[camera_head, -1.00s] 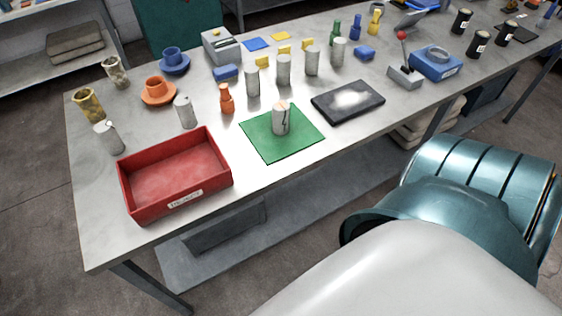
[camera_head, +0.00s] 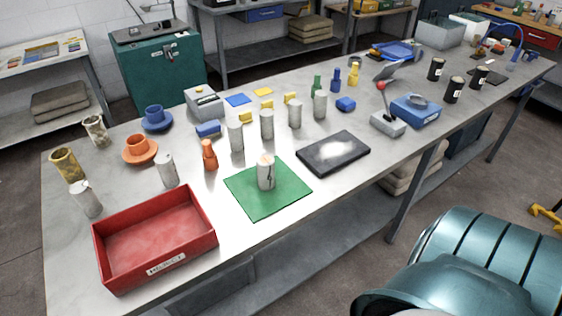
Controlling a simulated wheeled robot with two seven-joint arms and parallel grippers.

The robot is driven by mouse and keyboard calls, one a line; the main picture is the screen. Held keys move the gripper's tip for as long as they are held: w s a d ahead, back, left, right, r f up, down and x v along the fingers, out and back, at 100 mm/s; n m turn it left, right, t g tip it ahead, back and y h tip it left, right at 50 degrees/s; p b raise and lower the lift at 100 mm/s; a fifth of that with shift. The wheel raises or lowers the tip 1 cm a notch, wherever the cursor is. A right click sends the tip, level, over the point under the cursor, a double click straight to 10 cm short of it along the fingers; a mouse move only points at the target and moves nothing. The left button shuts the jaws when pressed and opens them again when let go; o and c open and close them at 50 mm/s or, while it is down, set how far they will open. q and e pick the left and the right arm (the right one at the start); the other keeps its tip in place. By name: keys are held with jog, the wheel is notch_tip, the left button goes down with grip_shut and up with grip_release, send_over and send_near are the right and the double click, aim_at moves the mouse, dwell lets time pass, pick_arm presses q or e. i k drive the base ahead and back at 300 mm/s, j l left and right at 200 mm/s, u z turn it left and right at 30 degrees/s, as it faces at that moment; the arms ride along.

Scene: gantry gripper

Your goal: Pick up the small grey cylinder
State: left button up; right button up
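Several small grey cylinders stand upright on the long metal table (camera_head: 125,188). One grey cylinder with a dark crack-like mark (camera_head: 266,172) stands on the green mat (camera_head: 243,199). A row of plain grey cylinders stands behind it: one at the left (camera_head: 236,138), one beside it (camera_head: 267,124), one further right (camera_head: 295,115) and one at the right end (camera_head: 320,105). Two more grey cylinders stand near the red tray, one behind it (camera_head: 167,170) and one to its left (camera_head: 87,200). I cannot tell which one the task means. Neither gripper shows.
The red tray labelled REJECT (camera_head: 207,241) stands at the front left. A black slab (camera_head: 333,153) lies right of the mat. An orange bottle-shaped piece (camera_head: 210,156) stands left of the mat. Blue and dark items crowd the right. My teal body part fills the lower right.

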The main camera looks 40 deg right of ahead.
aim_at(265, 163)
jog(key=i+z, duration=0.1)
jog(key=z, duration=0.3)
jog(key=i+z, duration=0.1)
jog(key=z, duration=0.35)
jog(key=i+z, duration=0.1)
jog(key=z, duration=0.3)
